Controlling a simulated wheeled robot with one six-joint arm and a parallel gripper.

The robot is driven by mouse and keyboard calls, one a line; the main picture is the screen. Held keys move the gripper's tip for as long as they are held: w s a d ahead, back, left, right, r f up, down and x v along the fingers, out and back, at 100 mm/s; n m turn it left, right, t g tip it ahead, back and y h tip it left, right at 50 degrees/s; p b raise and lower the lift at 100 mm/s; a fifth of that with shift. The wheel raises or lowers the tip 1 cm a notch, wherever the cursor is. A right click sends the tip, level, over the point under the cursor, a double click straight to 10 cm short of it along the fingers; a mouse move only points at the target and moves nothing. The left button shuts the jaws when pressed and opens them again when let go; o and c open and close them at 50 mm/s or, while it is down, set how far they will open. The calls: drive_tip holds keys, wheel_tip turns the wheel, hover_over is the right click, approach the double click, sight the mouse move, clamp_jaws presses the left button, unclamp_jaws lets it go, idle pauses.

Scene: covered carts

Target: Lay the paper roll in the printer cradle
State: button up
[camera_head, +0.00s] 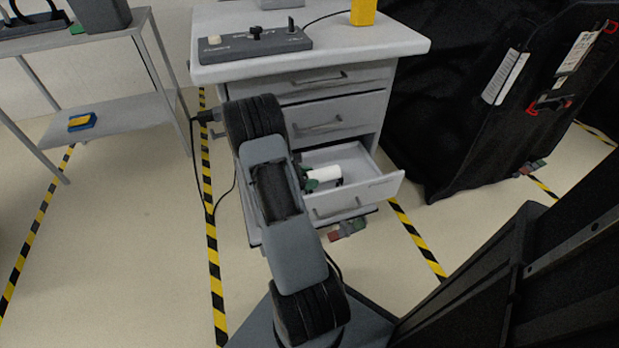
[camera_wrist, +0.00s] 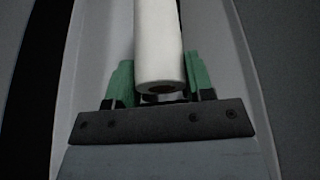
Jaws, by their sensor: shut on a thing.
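The white paper roll (camera_head: 325,174) lies inside the open lower drawer (camera_head: 385,189) of the grey drawer cabinet. My gripper (camera_head: 308,180) reaches into that drawer, partly hidden behind my arm. In the wrist view the roll (camera_wrist: 158,40) runs lengthwise away from me, its near end between the green fingers of my gripper (camera_wrist: 160,76). The fingers are shut on the roll. Pale drawer walls rise on both sides of it. I cannot clearly identify the printer cradle; a grey base with black upright parts (camera_head: 255,43) stands on the cabinet top.
A yellow block (camera_head: 363,12) stands at the back of the cabinet top (camera_head: 390,42). A metal shelf (camera_head: 115,117) with a blue-yellow item (camera_head: 82,122) is at left. A black covered cart (camera_head: 470,110) is close on the right. Striped tape marks the floor.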

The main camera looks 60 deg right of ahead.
drive_tip(key=shift+s+a+f, duration=0.15)
drive_tip(key=shift+f, duration=0.3)
drive_tip(key=shift+s+a+f, duration=0.1)
drive_tip(key=shift+f, duration=0.3)
drive_tip(key=o, duration=1.1)
drive_tip(key=shift+c, duration=0.2)
drive_tip(key=d+r+p+v, duration=0.1)
drive_tip(key=p+v, duration=0.2)
drive_tip(key=v, duration=1.1)
drive_tip(key=shift+a+r+p, duration=0.15)
drive_tip(key=shift+r+p, duration=0.2)
drive_tip(key=shift+r, duration=0.05)
drive_tip(key=s+a+r+m+t+y+p, duration=0.2)
drive_tip(key=a+r+p, duration=0.6)
drive_tip(key=r, duration=0.6)
drive_tip(key=s+a+r+m+t+y+p, duration=0.3)
drive_tip(key=a+r+m+t+y+p, duration=0.2)
drive_tip(key=r, duration=0.9)
drive_tip(key=s+a+r+m+t+y+p, duration=0.2)
drive_tip(key=a+r+m+t+y+p, duration=0.1)
drive_tip(key=a+r+p, duration=0.8)
wheel_tip(320, 180, up, 4)
drive_tip(key=shift+s+a+m+t+y+p, duration=0.2)
drive_tip(key=shift+a+m+t+y+p, duration=0.15)
drive_tip(key=shift+t+y+p, duration=0.45)
